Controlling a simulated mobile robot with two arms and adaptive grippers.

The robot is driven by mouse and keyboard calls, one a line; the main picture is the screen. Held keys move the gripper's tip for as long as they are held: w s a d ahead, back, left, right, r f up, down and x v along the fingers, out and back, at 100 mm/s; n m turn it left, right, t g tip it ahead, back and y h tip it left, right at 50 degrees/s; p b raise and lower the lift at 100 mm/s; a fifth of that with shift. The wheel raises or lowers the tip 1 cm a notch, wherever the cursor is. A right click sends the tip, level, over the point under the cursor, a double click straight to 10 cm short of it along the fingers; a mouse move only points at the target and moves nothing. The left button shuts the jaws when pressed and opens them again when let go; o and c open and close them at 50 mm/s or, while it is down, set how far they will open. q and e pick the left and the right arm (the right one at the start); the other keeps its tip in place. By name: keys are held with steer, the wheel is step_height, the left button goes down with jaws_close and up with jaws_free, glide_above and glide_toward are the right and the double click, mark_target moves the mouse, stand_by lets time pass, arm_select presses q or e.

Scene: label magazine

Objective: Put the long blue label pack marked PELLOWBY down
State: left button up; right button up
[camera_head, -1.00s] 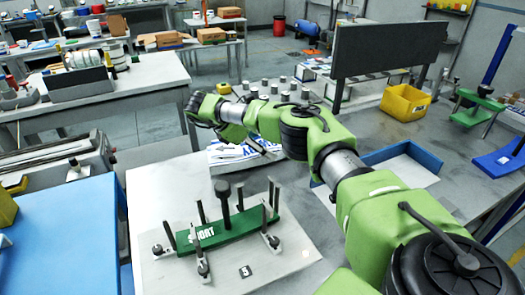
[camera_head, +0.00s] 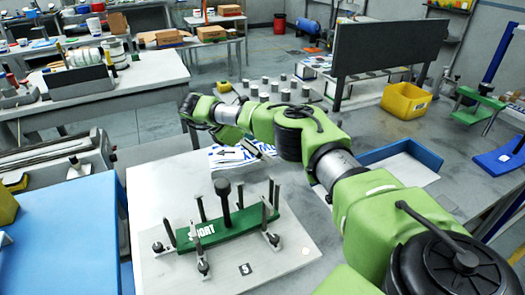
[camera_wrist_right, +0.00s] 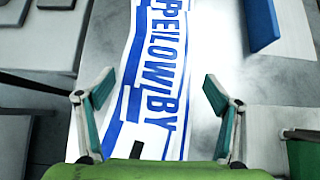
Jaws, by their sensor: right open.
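The long PELLOWBY label pack (camera_wrist_right: 157,75) is white with blue lettering and blue stripes. In the right wrist view it runs lengthwise between the fingers and lies on a grey surface. My right gripper (camera_wrist_right: 158,92) is open, with one finger on each side of the pack and clear gaps to both edges. In the head view the pack (camera_head: 222,161) shows below my right gripper (camera_head: 240,150), just behind the green fixture, and is partly hidden by the gripper and arm. My left gripper is not in view.
A green fixture (camera_head: 219,232) with dark posts, lettered SHORT, stands on a pale plate (camera_head: 290,255) in front of the pack. A blue-walled tray (camera_head: 425,155) lies to the right. Several metal cylinders and a yellow bin (camera_head: 406,102) stand behind.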

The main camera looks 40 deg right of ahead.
steer(key=b+v, duration=0.2)
steer(key=v, duration=0.8)
steer(key=shift+s, duration=0.1)
